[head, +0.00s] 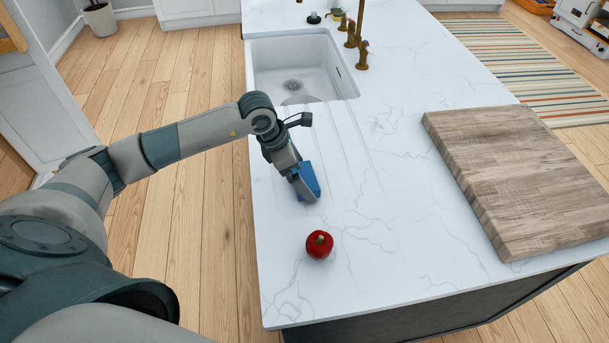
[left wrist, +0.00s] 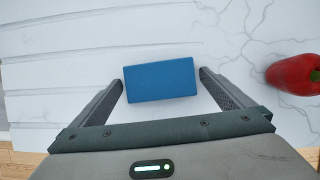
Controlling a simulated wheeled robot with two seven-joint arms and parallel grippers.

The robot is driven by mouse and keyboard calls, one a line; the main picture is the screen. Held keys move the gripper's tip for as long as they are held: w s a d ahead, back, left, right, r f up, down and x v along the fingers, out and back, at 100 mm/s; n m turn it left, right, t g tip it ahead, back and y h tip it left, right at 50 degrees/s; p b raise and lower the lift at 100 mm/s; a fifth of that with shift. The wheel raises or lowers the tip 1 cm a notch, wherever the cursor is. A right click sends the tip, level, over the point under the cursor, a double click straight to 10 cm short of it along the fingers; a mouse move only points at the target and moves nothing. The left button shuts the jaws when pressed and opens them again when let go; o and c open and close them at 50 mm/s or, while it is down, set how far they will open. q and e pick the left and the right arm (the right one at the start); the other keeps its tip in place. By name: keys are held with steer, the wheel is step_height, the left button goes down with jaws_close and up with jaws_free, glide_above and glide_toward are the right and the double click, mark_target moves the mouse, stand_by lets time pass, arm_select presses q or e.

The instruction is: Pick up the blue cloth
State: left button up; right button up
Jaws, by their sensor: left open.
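The blue cloth (head: 309,179) shows as a blue rectangular block on the white marble counter, partly hidden by my left gripper (head: 306,190) in the head view. In the left wrist view, the blue cloth (left wrist: 161,80) lies between the two spread fingers of my left gripper (left wrist: 161,85), at and just beyond their tips. The gripper is open, with a gap visible between the cloth and each finger. My right gripper is in neither view.
A red pepper (head: 319,244) sits on the counter nearer the front edge; it also shows in the left wrist view (left wrist: 295,74). A thick wooden board (head: 520,175) lies at the right. A sink (head: 300,66) with brass taps (head: 361,50) is behind. The counter between cloth and board is clear.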

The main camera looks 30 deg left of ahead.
arm_select(q)
steer(key=shift+f, duration=0.15)
stand_by(0.3)
steer(key=c, duration=0.9)
steer(key=shift+c, duration=0.2)
